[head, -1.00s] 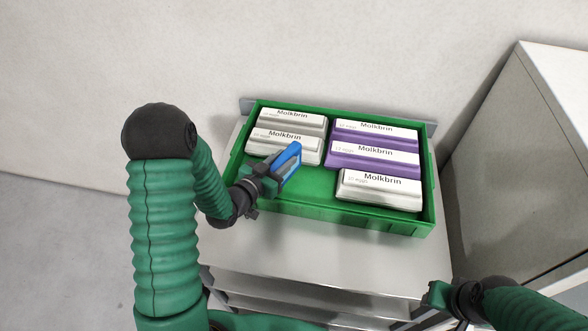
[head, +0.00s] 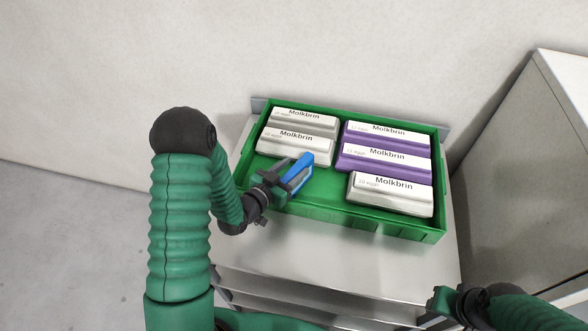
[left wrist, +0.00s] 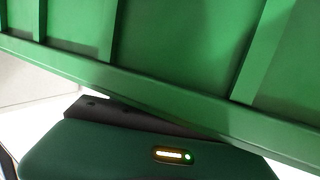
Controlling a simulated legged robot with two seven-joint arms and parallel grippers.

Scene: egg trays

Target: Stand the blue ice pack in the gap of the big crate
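The blue ice pack (head: 299,170) is in my left gripper (head: 286,182) in the head view, its flat side roughly upright. The fingers are shut on it. It is over or in the empty front-left gap of the big green crate (head: 395,228), in front of the grey cartons and left of the front white carton. Whether it touches the floor cannot be told. The left wrist view shows the crate's outer wall (left wrist: 185,50) close up; the pack and fingertips are hidden there. My right gripper (head: 440,300) is at the lower right, away from the crate; its opening is unclear.
Two grey Molkbrin cartons (head: 295,147) fill the crate's back left. Two purple cartons (head: 384,160) and a white one (head: 391,194) fill its right side. The crate stands on a metal rack (head: 290,255) against a wall. A grey cabinet (head: 515,160) stands right.

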